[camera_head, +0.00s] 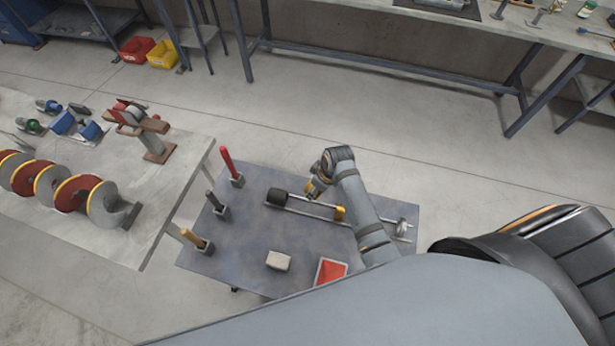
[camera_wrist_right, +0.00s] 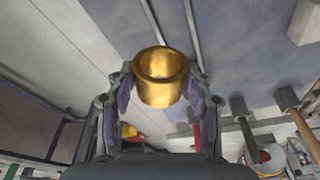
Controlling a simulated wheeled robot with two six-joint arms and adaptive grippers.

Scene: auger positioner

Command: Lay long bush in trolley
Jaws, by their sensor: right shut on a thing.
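A brass-coloured hollow bush (camera_wrist_right: 161,90) is between the two fingers of my right gripper (camera_wrist_right: 163,80) in the right wrist view, its open end showing. My right gripper (camera_head: 317,187) is shut on it, above the grey-blue top of the trolley (camera_head: 245,248) in the head view, near its far edge. A bit of the gold bush shows at the fingers there; the rest is hard to make out. My left gripper is not in view.
The middle-left top is clear. A table with an auger (camera_head: 106,204) stands left.

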